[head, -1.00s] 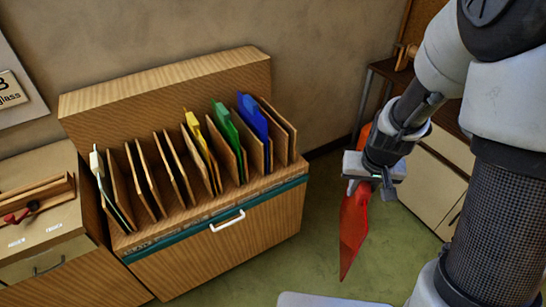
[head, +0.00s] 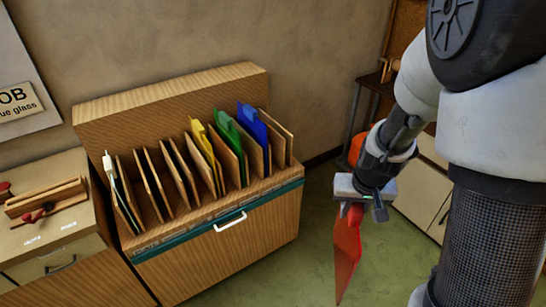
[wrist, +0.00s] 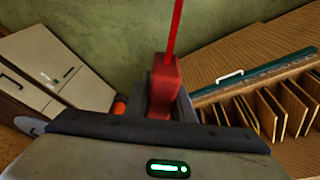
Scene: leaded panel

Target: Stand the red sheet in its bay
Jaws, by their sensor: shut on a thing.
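My gripper (head: 365,202) is shut on the red sheet (head: 347,250), which hangs below it in the air to the right of the rack. In the wrist view the red sheet (wrist: 174,30) shows edge-on, with a thicker red block (wrist: 163,88) between the fingers. The wooden rack (head: 165,98) has upright dividers. White, yellow, green and blue sheets (head: 252,125) stand in some of its bays. Between the white sheet (head: 112,172) and the yellow sheet (head: 203,145) several bays show no coloured sheet. Which bay is the red one cannot be told.
The rack stands on a cabinet with a teal edge and white handle (head: 230,222). A bench (head: 50,225) with a wooden block and red clamps is at the left. A pale cabinet (head: 420,190) and an orange object (head: 357,148) are behind my arm. Green floor is open between.

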